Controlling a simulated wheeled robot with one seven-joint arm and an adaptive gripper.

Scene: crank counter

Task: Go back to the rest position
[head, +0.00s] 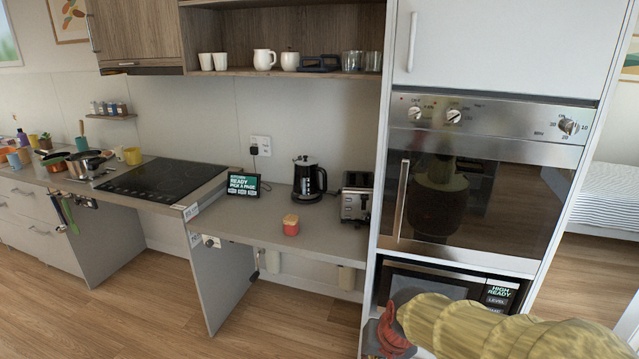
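A yellow ribbed shape at the bottom right of the head view looks like part of my arm. At its left end is a red, curved part that looks like my gripper (392,332), in front of the lower edge of the tall oven unit. The fingertips do not show clearly, so I cannot tell whether it is open or shut, or whether it holds anything.
The tall unit holds an oven (480,190) above a microwave (430,282), close behind the arm. The lower counter (250,222) bears a red jar (291,225), a kettle (309,180), a toaster (356,198) and a small screen (243,184). The wooden floor (150,310) at left is clear.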

